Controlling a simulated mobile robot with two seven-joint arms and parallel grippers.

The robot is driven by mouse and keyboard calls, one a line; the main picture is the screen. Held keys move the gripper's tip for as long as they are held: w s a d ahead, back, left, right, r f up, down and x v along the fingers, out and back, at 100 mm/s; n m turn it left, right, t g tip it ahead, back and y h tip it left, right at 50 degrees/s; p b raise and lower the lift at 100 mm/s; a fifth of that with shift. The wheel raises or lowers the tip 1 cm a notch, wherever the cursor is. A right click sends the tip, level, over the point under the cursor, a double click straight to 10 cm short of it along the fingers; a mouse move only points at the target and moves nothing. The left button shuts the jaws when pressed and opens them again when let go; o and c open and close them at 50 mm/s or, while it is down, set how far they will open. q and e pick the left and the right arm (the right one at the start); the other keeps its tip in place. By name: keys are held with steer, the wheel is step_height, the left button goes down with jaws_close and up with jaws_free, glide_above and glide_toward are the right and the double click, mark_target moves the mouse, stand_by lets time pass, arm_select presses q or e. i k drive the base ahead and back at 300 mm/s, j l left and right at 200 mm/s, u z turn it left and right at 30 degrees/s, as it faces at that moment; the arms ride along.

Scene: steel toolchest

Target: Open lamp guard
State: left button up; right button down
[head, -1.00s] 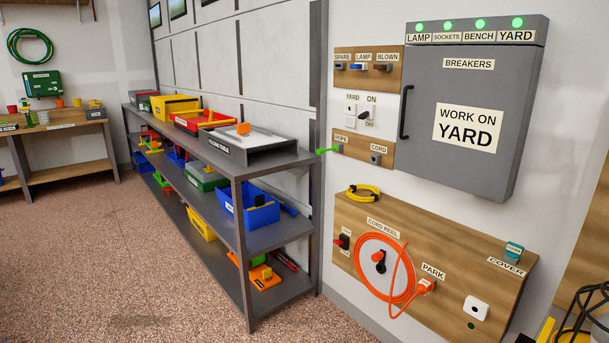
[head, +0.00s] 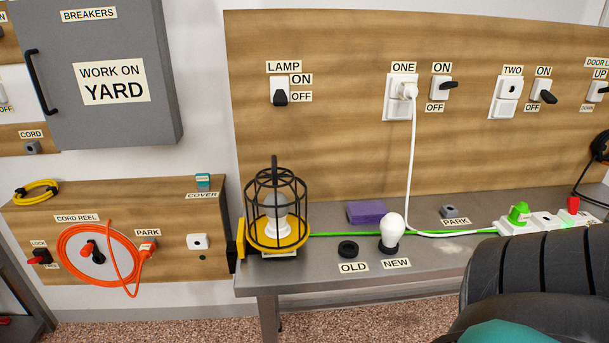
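The lamp guard (head: 276,200) is a black wire cage with a hook-like top, at the left end of the grey bench in the head view. It stands upright around a bulb (head: 275,218) and meets a yellow ring (head: 292,241) at its foot; it looks closed. A yellow piece (head: 241,240) sticks up at the left of the ring. Any hinge or latch is too small to make out. Neither of my grippers is in view.
A white bulb (head: 391,229) stands by the NEW label, right of a black ring (head: 347,249) by OLD. A purple block (head: 367,212) lies behind. A green cord (head: 340,234) runs to a power strip (head: 540,224). A dark ribbed shape (head: 540,275) covers the lower right.

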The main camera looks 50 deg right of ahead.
mark_target(275, 176)
steer(key=z, duration=1.35)
